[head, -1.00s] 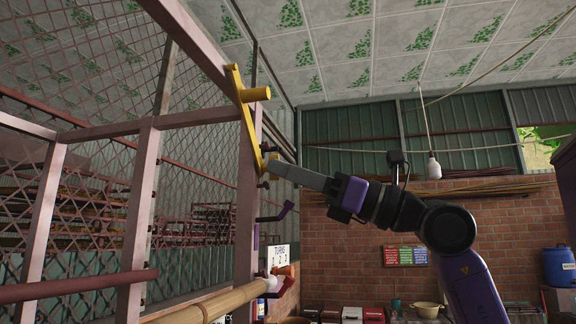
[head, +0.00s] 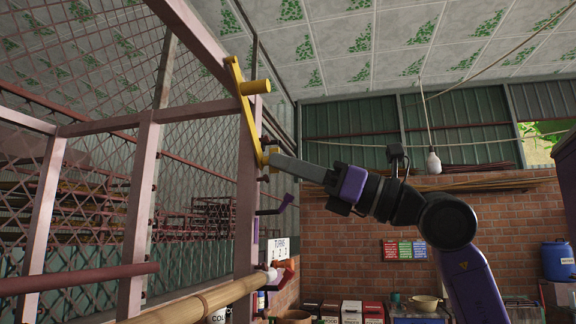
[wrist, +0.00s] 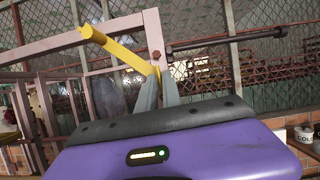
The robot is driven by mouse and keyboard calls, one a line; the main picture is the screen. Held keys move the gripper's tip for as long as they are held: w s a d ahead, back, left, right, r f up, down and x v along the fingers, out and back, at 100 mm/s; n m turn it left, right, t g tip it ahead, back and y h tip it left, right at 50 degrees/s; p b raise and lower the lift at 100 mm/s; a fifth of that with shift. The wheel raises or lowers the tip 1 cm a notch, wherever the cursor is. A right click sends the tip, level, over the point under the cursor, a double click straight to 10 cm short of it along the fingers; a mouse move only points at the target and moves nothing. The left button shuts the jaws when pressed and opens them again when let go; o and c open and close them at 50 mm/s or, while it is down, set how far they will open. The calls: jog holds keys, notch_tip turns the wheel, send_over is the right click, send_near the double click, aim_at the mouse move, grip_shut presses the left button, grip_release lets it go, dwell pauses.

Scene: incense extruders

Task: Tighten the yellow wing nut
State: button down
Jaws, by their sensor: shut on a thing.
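A yellow bar with a peg-like handle (head: 257,88) runs down the pinkish metal upright in the head view. I cannot clearly make out a separate wing nut; a small part by the bar's lower end (head: 261,157) is mostly hidden by my fingers. My gripper (head: 272,160) reaches in from the right, its grey fingertips at that lower end. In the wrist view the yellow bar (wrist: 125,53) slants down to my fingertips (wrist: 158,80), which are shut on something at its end. A red-brown bolt head (wrist: 155,55) shows just above them.
Mesh panels stand at left. The space right of the upright is open.

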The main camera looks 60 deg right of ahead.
jog(key=m+h, duration=0.1)
jog(key=m, duration=0.2)
jog(key=m+h, duration=0.2)
jog(key=m, duration=0.1)
jog(key=shift+s+a+t, duration=0.1)
jog(key=shift+a+t, duration=0.1)
jog(key=shift+t, duration=0.1)
jog(key=shift+a+r+m+g+h, duration=0.1)
jog(key=shift+m+g+h, duration=0.7)
jog(key=shift+m, duration=1.95)
jog(key=shift+a+r+m+g+h, duration=0.2)
jog(key=shift+m+h, duration=1)
jog(key=shift+m, duration=1.6)
jog(key=shift+d+r+m+g+h, duration=0.1)
jog(key=shift+m+g+h, duration=0.7)
jog(key=shift+m, duration=1.95)
jog(key=c, duration=1.5)
grip_release()
